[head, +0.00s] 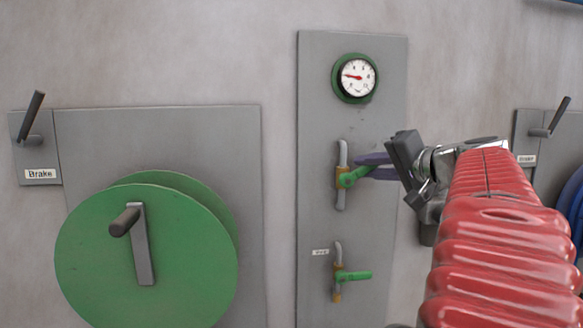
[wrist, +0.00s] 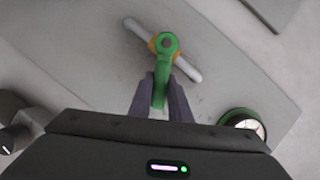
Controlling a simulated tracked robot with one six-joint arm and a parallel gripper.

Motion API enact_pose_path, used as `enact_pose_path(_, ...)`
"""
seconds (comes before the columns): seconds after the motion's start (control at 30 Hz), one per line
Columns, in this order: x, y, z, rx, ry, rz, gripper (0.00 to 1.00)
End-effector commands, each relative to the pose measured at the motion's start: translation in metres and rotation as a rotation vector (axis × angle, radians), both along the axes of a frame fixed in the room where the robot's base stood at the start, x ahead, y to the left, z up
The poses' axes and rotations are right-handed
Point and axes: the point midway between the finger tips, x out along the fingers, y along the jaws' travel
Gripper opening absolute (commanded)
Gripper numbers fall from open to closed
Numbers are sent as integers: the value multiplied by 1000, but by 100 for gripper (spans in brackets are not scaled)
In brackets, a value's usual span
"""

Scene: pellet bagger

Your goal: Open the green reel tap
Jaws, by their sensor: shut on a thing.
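Two taps with green handles sit on the grey middle panel. The upper tap's green handle (head: 353,177) sticks out to the right from a brass body on a vertical grey pipe. My gripper (head: 372,166) is shut on this handle; its purple-grey fingers lie on both sides of it. In the wrist view the handle (wrist: 160,82) stands between the two fingers (wrist: 161,100). The lower tap (head: 353,276) is apart from my gripper, with its handle pointing right. A small label (head: 320,252) beside it is too small to read. The upper tap shows no readable label.
A green-rimmed gauge (head: 354,78) is above the taps on the grey panel (head: 318,110). A green reel (head: 146,255) with a crank is at left, below a brake lever (head: 33,112). Another lever (head: 557,117) and part of a blue reel (head: 573,205) are at right.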

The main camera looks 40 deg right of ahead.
Motion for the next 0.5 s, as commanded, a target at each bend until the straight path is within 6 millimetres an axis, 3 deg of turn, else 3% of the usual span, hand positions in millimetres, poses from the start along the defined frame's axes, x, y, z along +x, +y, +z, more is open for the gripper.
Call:
enact_pose_path(0.37,-3,-3,-2,-1,6,-7,0)
enact_pose_path(0.4,-3,-3,-2,-1,6,-7,18)
enact_pose_path(0.5,-3,-3,-2,-2,5,-8,25)
